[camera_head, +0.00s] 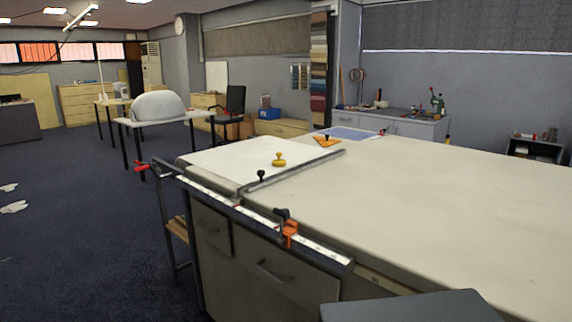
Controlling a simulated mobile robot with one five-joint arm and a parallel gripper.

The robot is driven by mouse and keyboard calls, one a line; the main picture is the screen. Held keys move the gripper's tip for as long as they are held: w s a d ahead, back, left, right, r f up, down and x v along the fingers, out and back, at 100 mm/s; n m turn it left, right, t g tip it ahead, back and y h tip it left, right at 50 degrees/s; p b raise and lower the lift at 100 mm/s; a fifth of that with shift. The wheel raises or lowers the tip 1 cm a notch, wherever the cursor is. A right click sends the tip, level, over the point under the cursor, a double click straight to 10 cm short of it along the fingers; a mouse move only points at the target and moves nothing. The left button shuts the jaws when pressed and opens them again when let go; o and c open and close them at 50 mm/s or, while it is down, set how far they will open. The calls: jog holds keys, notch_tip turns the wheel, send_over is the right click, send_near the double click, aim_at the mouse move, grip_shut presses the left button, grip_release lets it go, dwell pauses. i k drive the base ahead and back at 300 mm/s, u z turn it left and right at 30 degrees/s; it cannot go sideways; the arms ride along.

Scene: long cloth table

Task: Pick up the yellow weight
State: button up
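The yellow weight (279,160) stands upright on the white cloth table (430,190), on its far left part. It has a round base and a small knob on top. It sits just beyond a long metal bar (300,168) that lies across the table top. Nothing touches the weight that I can see. My gripper is not in view.
A black knob (261,175) stands by the bar's near end. An orange piece (327,141) lies farther back. A rail with an orange clamp (289,232) runs along the table's left edge. The right side of the table top is clear.

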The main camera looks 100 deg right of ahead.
aim_at(279, 162)
jog(key=z, duration=1.7)
jog(key=i, duration=1.05)
